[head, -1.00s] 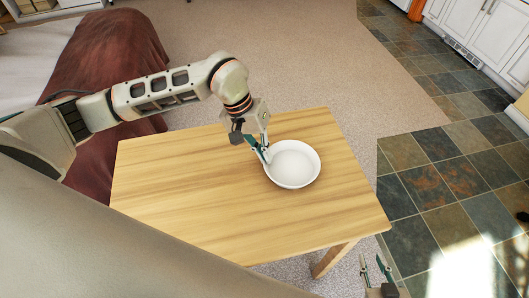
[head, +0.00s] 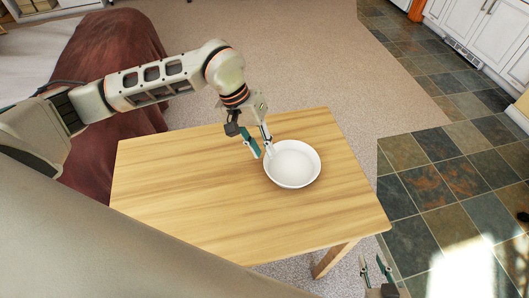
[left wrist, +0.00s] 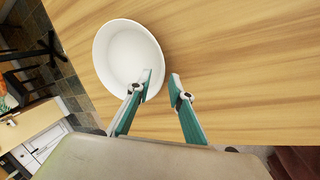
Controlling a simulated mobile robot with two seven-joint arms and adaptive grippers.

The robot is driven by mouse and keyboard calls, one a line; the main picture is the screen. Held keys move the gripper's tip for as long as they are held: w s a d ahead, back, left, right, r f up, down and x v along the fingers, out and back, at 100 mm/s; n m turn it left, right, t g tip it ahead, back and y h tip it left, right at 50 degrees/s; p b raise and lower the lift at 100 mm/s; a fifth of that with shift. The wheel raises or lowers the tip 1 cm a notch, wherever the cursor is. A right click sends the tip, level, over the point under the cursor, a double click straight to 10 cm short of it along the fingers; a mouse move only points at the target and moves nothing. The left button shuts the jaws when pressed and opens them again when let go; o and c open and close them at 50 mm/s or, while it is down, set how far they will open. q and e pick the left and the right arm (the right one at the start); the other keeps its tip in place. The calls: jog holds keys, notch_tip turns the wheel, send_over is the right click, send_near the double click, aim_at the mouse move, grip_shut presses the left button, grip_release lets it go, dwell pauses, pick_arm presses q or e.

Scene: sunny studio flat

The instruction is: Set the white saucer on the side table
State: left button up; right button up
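The white saucer (head: 293,164), a round shallow dish, sits flat on the wooden side table (head: 190,190), near its right part. It also shows in the left wrist view (left wrist: 121,52). My left gripper (head: 263,154) is at the saucer's left rim. Its fingers (left wrist: 160,76) are apart, one over the inside of the saucer and one outside the rim, with nothing gripped between them. I cannot tell whether a finger touches the rim. My right gripper (head: 375,262) is low at the right, beyond the table's front corner, with its fingers apart and empty.
The table top is otherwise bare. A bed with a dark red blanket (head: 110,60) stands behind the table at the left. Carpet (head: 290,60) lies behind, and slate tiles (head: 450,180) and white cabinets (head: 495,40) are at the right.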

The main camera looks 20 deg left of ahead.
pick_arm(q)
jog(key=v, duration=0.9)
jog(key=shift+a+r, duration=0.15)
jog(key=shift+r, duration=0.2)
